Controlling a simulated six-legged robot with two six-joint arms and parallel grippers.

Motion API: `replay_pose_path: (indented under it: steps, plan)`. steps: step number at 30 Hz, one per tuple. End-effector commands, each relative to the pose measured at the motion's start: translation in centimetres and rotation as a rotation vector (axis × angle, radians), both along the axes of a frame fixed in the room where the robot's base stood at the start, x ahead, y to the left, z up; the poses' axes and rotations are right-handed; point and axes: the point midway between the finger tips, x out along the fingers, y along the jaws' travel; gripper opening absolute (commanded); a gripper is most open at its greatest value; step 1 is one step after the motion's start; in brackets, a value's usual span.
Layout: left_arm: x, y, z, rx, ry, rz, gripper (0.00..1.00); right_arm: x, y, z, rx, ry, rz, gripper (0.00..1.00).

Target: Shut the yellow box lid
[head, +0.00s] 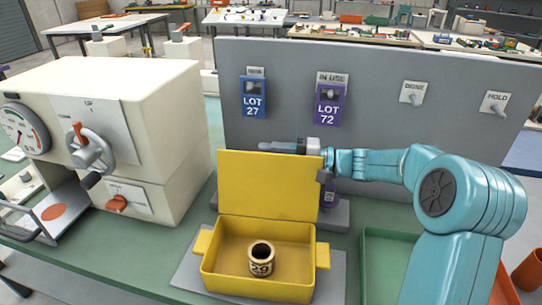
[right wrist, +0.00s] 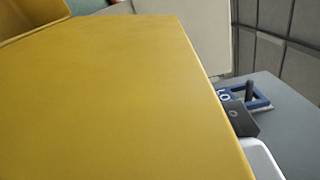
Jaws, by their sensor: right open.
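The yellow box (head: 258,272) stands on a grey plate on the green table, with a small cream and dark jar (head: 261,259) inside. Its yellow lid (head: 265,187) stands raised, nearly upright, at the back edge. My right gripper (head: 322,165) is open at the lid's upper right corner; a dark finger part shows behind the top edge. I cannot tell whether it touches the lid. In the right wrist view the lid (right wrist: 120,90) fills most of the picture, very close. My left gripper is not in view.
A grey panel (head: 390,130) behind the lid carries a blue LOT 27 tag (head: 254,104), a purple LOT 72 tag (head: 328,110) and switches. A cream machine (head: 130,80) with a gauge and crank stands left. A green tray (head: 388,250) lies right of the box.

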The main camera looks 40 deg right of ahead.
Motion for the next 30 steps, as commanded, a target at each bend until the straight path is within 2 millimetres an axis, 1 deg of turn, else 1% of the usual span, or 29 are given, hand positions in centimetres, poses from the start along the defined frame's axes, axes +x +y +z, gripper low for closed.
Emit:
replay_pose_path:
  steps: [7,8,9,11,17,20,23,26,30]
  plan:
    - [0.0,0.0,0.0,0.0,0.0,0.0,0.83,0.1,0.0,0.0,0.0,0.0,-0.001,0.4]
    - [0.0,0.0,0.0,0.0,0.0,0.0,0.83,0.1,0.0,0.0,0.0,0.0,-0.001,0.34]
    - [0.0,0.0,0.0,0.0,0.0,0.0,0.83,0.1,0.0,0.0,0.0,0.0,-0.001,0.21]
    - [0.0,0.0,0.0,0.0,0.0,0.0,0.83,0.1,0.0,0.0,0.0,0.0,0.0,0.01]
    - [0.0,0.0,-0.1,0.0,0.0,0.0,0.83,0.1,0.1,-0.2,-0.001,0.001,0.0,0.0]
    - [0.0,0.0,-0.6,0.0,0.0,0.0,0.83,0.0,0.2,-0.3,-0.01,-0.007,0.001,0.0]
    - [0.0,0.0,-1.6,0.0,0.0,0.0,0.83,-0.3,0.4,-0.3,-0.032,-0.027,0.001,0.0]
    - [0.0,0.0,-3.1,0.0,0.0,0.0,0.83,-0.7,0.8,-0.2,-0.068,-0.063,0.002,0.0]
    - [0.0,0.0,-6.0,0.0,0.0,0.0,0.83,-1.5,1.6,0.1,-0.137,-0.13,0.002,0.0]
